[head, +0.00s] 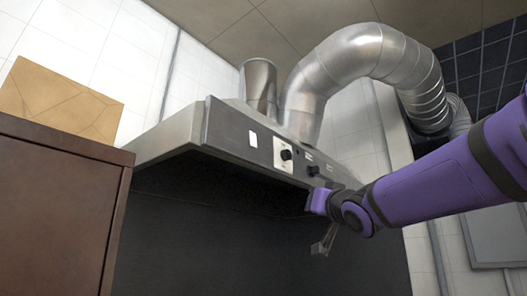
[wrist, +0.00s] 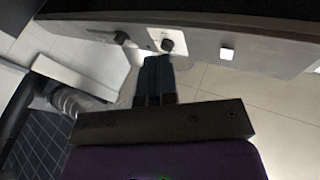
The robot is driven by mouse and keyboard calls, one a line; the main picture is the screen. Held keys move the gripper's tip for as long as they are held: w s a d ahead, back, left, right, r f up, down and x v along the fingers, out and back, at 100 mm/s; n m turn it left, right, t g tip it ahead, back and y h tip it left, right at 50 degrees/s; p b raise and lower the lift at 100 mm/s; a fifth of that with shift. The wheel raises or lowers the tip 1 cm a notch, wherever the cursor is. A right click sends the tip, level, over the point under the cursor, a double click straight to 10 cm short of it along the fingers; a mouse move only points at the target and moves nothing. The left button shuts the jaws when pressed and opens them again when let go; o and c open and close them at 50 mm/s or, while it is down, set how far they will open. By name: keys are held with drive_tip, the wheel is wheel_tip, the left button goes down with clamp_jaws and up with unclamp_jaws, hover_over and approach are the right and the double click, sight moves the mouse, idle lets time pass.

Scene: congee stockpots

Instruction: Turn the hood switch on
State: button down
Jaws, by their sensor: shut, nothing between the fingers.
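The range hood's front panel (head: 232,130) carries a black knob on a white plate (head: 286,154), a second black knob (head: 312,170) to its right, and a small white rectangle (head: 252,138) to its left. The pictures do not make plain which is the switch. In the wrist view the plated knob (wrist: 167,45), the plain knob (wrist: 121,38) and the white rectangle (wrist: 227,54) show in reversed order. My gripper (wrist: 157,60) is shut and empty, its fingertips just below the plated knob in that view. I cannot tell whether they touch. In the head view my purple wrist is below the panel's right end.
A silver duct (head: 350,60) rises from the hood top and bends right. A brown cabinet (head: 60,200) with a cardboard box (head: 60,100) on it stands at the left. A small grey metal piece (head: 324,241) shows under the hood. The space below the hood is dark.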

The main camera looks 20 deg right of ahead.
sight(256, 145)
wheel_tip(256, 145, up, 12)
drive_tip(key=w+a+n+t+y, duration=0.1)
drive_tip(key=a+n+y, duration=0.1)
drive_tip(key=n+y, duration=0.6)
drive_tip(key=y, duration=0.5)
drive_tip(key=shift+w+a+f, duration=0.15)
drive_tip(key=shift+w+a, duration=0.2)
drive_tip(key=shift+a, duration=0.05)
drive_tip(key=shift+w+a+f+x, duration=0.2)
drive_tip(key=shift+f+x, duration=0.15)
drive_tip(key=shift+x, duration=1.8)
drive_tip(key=shift+w+a+f+x, duration=0.1)
drive_tip(key=shift+w+f+x, duration=0.15)
drive_tip(key=shift+x, duration=1.9)
drive_tip(key=shift+w+a+f+x, duration=0.15)
drive_tip(key=shift+f+x, duration=0.25)
drive_tip(key=shift+x, duration=1.75)
drive_tip(key=shift+w, duration=0.1)
